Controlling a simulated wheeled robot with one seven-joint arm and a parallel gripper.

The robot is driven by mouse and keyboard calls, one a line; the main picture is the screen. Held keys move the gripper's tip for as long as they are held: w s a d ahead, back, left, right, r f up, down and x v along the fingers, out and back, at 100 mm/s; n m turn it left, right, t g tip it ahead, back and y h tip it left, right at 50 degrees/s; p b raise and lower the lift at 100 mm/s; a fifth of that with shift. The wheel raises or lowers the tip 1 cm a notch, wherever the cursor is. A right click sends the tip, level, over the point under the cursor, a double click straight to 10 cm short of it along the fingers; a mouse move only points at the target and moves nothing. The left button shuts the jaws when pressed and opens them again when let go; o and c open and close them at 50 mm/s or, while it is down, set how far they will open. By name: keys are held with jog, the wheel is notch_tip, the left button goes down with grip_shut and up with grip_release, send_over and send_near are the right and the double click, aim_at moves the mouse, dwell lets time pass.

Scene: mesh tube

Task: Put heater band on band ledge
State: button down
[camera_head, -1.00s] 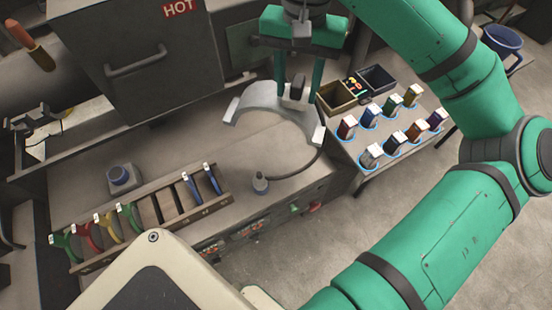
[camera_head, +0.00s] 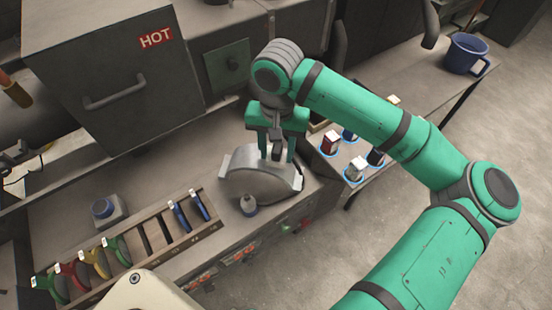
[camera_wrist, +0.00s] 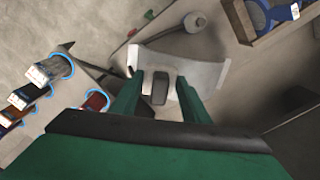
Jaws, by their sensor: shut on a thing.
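The heater band (camera_head: 258,184) is a grey curved piece with pale blocks at its two ends. It sits over the right end of the bench, just behind a small grey knob-topped piece (camera_head: 248,205). My gripper (camera_head: 276,152) points down and is shut on the band's upper middle. In the wrist view the band (camera_wrist: 196,75) spans across my gripper (camera_wrist: 161,88), its dark middle tab between the fingers. I cannot tell whether the band touches the bench (camera_head: 185,170). I cannot make out the band ledge for certain.
A slotted rack (camera_head: 150,240) with coloured curved pieces stands at the bench front left. A dark box marked HOT (camera_head: 110,70) stands at back left. Several small blocks stand on a side table (camera_head: 350,172), partly behind my arm.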

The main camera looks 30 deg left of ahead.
jog(key=shift+f, duration=1.95)
jog(key=c, duration=1)
grip_release()
